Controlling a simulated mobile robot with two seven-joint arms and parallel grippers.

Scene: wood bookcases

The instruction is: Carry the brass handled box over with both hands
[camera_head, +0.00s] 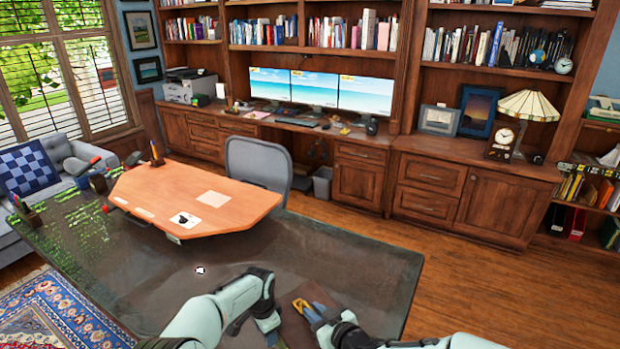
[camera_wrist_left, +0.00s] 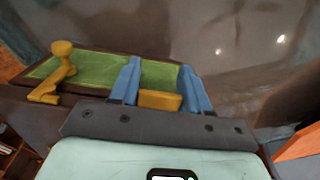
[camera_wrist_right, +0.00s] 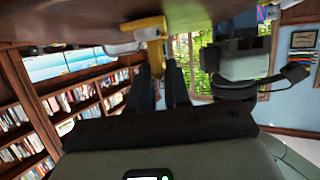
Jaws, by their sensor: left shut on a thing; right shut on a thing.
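The brass handled box (camera_head: 292,331) is at the bottom middle of the head view, partly hidden by my arms. In the left wrist view it shows a green surface with a dark rim (camera_wrist_left: 95,66). A brass piece (camera_wrist_left: 158,100) sits between the blue fingers of my left gripper (camera_wrist_left: 160,88), which is shut on it. A second brass piece (camera_wrist_left: 56,73) stands at the box's left end there. My right gripper (camera_head: 309,313) is shut on a brass handle (camera_head: 300,305), which also shows in the right wrist view (camera_wrist_right: 151,36). Whether the box touches the table is unclear.
A dark glossy table (camera_head: 345,250) spreads under my arms. An orange-brown desktop board (camera_head: 190,195) with papers lies on its far left part. A grey chair (camera_head: 258,165) stands behind it. Wood floor (camera_head: 480,280) is open to the right, before the bookcases.

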